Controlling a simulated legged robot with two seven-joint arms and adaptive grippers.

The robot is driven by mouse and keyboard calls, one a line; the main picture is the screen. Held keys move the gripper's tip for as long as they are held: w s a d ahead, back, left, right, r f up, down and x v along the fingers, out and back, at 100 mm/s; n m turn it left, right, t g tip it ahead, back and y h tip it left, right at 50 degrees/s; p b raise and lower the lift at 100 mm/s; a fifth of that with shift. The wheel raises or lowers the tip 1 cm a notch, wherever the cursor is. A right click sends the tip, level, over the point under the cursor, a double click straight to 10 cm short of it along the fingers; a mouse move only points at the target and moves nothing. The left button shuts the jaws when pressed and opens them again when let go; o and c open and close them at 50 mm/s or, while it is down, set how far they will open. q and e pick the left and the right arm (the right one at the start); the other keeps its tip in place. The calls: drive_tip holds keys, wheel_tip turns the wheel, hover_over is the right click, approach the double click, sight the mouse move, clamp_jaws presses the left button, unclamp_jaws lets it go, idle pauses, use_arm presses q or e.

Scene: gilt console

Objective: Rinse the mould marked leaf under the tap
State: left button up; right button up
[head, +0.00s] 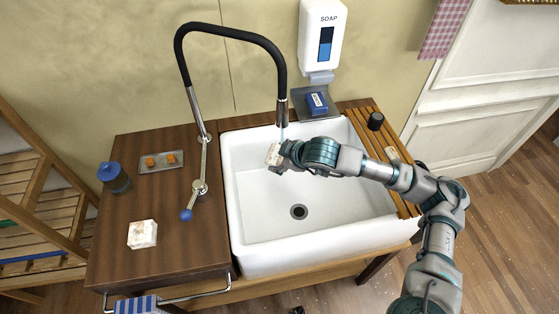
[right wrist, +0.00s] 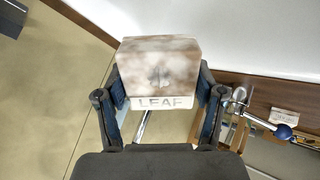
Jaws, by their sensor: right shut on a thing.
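The mould marked LEAF (right wrist: 160,72) is a whitish block with brown smears, its lettering facing the right wrist camera. My right gripper (right wrist: 161,88) is shut on it, one finger on each side. In the head view the mould (head: 273,154) is held above the back of the white sink (head: 330,232), just below and left of the tap's spout (head: 283,112). A thin pale bluish streak, like running water, hangs under the spout towards the mould. The tap's lever (head: 187,213) has a blue knob. My left gripper is not in view.
Another whitish, stained block (head: 142,234) lies on the wooden counter (head: 185,262). A blue-lidded jar (head: 113,178) and a tray with orange pieces (head: 160,161) stand behind it. A slatted board (head: 371,120) with a dark cup (head: 375,121) spans the sink's right side. The basin is otherwise clear.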

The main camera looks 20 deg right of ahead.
drive_tip(key=shift+d, duration=0.15)
idle(0.5)
drive_tip(key=shift+s+d, duration=0.2)
drive_tip(key=shift+d, duration=0.2)
drive_tip(key=shift+a, duration=0.15)
drive_tip(key=shift+w+a+b, duration=0.25)
drive_tip(key=shift+a+b, duration=0.05)
drive_tip(key=shift+a, duration=0.15)
drive_tip(key=shift+d, duration=0.15)
drive_tip(key=shift+s+d, duration=0.25)
drive_tip(key=shift+d, duration=0.2)
drive_tip(key=shift+a, duration=0.1)
drive_tip(key=shift+w+a+b, duration=0.25)
drive_tip(key=shift+a+b, duration=0.1)
drive_tip(key=shift+a, duration=0.1)
